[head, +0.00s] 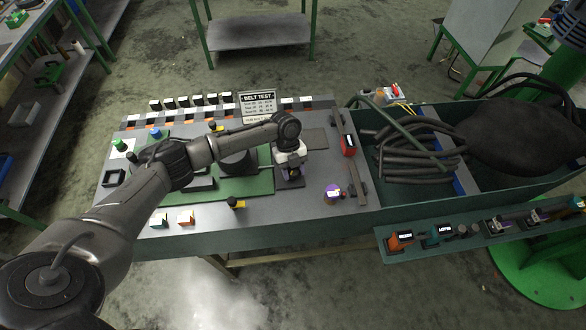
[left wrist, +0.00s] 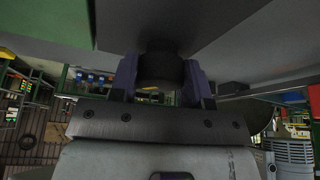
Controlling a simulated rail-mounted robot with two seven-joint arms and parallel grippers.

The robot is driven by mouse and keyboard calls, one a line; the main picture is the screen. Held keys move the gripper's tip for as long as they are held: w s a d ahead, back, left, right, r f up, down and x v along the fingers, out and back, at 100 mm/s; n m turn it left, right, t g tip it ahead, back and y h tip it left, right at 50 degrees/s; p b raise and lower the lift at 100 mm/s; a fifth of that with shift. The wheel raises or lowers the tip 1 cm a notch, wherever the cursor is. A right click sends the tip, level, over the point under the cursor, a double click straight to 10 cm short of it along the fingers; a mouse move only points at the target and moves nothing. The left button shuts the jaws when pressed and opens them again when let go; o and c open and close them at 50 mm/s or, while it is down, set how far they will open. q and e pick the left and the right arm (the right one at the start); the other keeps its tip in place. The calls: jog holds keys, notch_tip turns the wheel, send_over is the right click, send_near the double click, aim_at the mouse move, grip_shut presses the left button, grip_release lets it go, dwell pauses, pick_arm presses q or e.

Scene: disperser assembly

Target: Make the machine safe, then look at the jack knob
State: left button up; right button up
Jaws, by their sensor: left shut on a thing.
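My left gripper (head: 291,176) is over the right part of the grey machine bench (head: 260,222), pointing down beside a dark square plate (head: 314,140). In the left wrist view its two purple fingers (left wrist: 160,78) are shut on a dark round knob-like part (left wrist: 161,68), one finger on each side. The arm hides most of this part in the head view, and I cannot tell whether it is the jack knob. A pale box with a red switch (head: 394,90) stands behind the bench; its setting is too small to read. My right gripper is not in view.
A "BELT TEST" sign (head: 258,106) stands at the bench's back edge. A purple-and-white round part (head: 333,194) and a red part (head: 348,146) lie right of the gripper. Dark hoses (head: 425,152) fill the trough. A shelf with labelled tools (head: 440,236) runs along the front right.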

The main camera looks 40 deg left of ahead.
pick_arm(q)
jog(key=n+t+p, duration=0.1)
jog(key=n, duration=0.1)
jog(key=n+p, duration=0.2)
jog(key=n+t+p, duration=0.1)
jog(key=n, duration=0.1)
jog(key=shift+r+t+h, duration=0.25)
jog(key=shift+t+h, duration=0.05)
jog(key=n+t+p, duration=0.1)
jog(key=n+p, duration=0.1)
jog(key=n, duration=0.1)
jog(key=n+t+p, duration=0.1)
jog(key=n+p, duration=0.2)
jog(key=shift+d+r+n+y, duration=0.1)
jog(key=shift+n+y, duration=0.3)
jog(key=n+p, duration=0.2)
jog(key=n+t+y+p, duration=0.1)
jog(key=n+p, duration=0.2)
jog(key=shift+t+y+p, duration=0.3)
jog(key=n+y+p, duration=0.1)
jog(key=n+p, duration=0.1)
jog(key=n, duration=0.1)
jog(key=shift+w+n+t+y+p, duration=0.1)
jog(key=shift+n+t+y+p, duration=0.25)
jog(key=shift+n+p, duration=0.45)
jog(key=shift+f, duration=0.2)
jog(key=o, duration=0.9)
jog(key=shift+c, duration=0.2)
jog(key=shift+o, duration=0.4)
jog(key=shift+f, duration=0.1)
